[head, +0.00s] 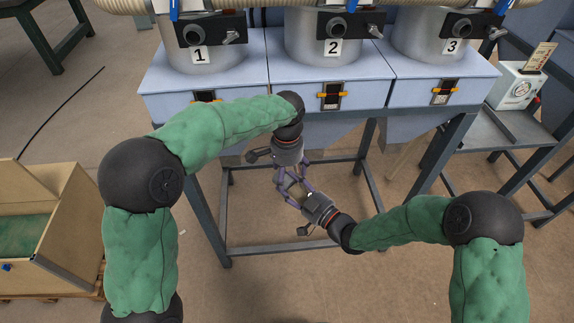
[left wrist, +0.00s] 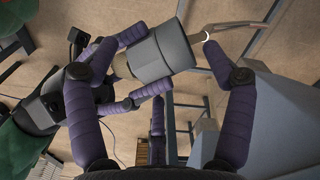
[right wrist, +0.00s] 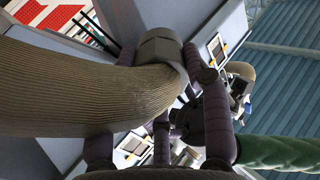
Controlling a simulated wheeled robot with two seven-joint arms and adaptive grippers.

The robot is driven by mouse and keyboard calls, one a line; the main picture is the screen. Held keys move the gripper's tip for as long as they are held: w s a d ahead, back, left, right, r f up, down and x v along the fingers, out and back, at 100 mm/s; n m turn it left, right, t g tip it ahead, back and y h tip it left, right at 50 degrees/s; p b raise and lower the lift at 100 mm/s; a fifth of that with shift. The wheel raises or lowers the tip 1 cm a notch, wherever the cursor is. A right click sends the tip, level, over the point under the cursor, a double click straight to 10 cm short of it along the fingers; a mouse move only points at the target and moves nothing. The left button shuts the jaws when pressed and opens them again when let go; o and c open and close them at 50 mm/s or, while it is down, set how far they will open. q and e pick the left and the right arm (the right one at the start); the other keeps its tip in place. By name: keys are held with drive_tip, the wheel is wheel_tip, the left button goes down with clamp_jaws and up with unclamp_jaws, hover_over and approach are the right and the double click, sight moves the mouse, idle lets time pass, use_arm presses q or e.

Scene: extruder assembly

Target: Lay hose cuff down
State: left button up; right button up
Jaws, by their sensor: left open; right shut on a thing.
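The hose cuff is a grey cylinder (left wrist: 165,52), seen large in the left wrist view. In the right wrist view the cuff (right wrist: 160,46) sits on the end of a ribbed tan hose (right wrist: 90,85) between my right fingers. My right gripper (head: 299,194) is shut on the cuff below the front of the hopper row. My left gripper (head: 291,181) is open, reaching down from above, its fingers on either side of the cuff in its wrist view. Whether they touch it I cannot tell. In the head view the fingers of both grippers hide most of the cuff.
Three numbered hoppers stand on a blue-grey cabinet (head: 325,68) behind my grippers. Its metal frame (head: 212,225) surrounds the space below. An open wooden crate (head: 65,225) stands at left, and a side table with a white device (head: 515,88) at right. The floor in front is clear.

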use_arm(q)
drive_tip(key=shift+f, duration=0.2)
drive_tip(key=c, duration=1.1)
drive_tip(key=shift+c, duration=1)
use_arm(e)
drive_tip(key=o, duration=1.3)
drive_tip(key=shift+c, duration=0.2)
drive_tip(key=shift+d, duration=0.1)
